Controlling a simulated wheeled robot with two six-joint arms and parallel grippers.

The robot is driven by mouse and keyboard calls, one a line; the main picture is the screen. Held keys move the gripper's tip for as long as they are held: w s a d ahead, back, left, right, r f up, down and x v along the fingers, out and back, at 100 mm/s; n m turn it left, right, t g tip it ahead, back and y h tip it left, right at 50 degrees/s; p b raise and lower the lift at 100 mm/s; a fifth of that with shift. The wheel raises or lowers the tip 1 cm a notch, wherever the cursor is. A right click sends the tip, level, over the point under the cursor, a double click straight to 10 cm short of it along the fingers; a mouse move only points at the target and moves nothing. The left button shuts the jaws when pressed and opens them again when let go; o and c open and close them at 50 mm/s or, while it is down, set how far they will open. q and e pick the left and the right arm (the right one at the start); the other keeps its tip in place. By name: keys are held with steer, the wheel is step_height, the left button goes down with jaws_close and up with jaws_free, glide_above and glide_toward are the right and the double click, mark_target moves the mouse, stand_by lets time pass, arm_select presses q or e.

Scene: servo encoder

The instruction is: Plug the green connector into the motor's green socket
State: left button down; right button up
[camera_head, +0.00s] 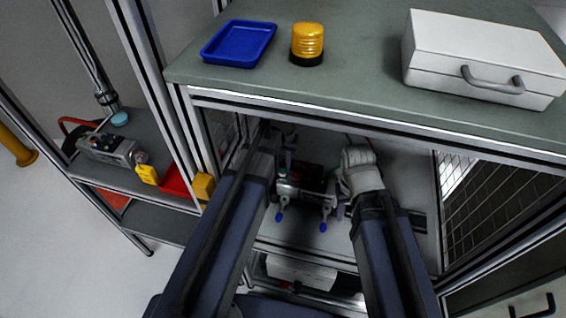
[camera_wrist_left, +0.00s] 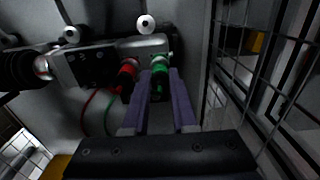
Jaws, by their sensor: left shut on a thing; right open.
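The motor (camera_wrist_left: 95,64) is a grey and black unit inside the dark bay under the bench; in the head view the motor (camera_head: 308,184) is partly hidden by my arms. Its green socket (camera_wrist_left: 159,61) is at the right end in the left wrist view. The green connector (camera_wrist_left: 160,86) is between my left gripper's fingers (camera_wrist_left: 160,80), in line with the socket. They look touching or very close; I cannot tell how deep it sits. My left gripper (camera_head: 287,152) is shut on it. My right gripper (camera_head: 342,192) is open beside the motor's right end.
A red connector (camera_wrist_left: 127,76) stands left of the green one. Red and green cables (camera_wrist_left: 88,104) hang behind. A wire mesh panel (camera_wrist_left: 262,70) is close on the right. Blue-tipped clamps (camera_head: 323,226) stand before the motor. The bench top (camera_head: 350,65) is overhead.

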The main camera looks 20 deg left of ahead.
arm_select(q)
steer(key=shift+f+b, duration=0.45)
stand_by(0.4)
steer(key=c, duration=0.6)
jaws_free()
steer(key=shift+r, duration=0.15)
step_height(320, 180, up, 8)
steer(key=p, duration=0.8)
steer(key=s+d+m, duration=0.1)
steer(key=s+d, duration=0.2)
steer(key=s, duration=0.1)
steer(key=s+d+m, duration=0.1)
steer(key=s+d, duration=0.2)
steer(key=s, duration=0.1)
steer(key=s+d+m+y, duration=0.1)
steer(key=s+d, duration=0.2)
steer(key=s, duration=0.1)
steer(key=shift+s+d+m, duration=0.1)
steer(key=shift+d+m, duration=0.3)
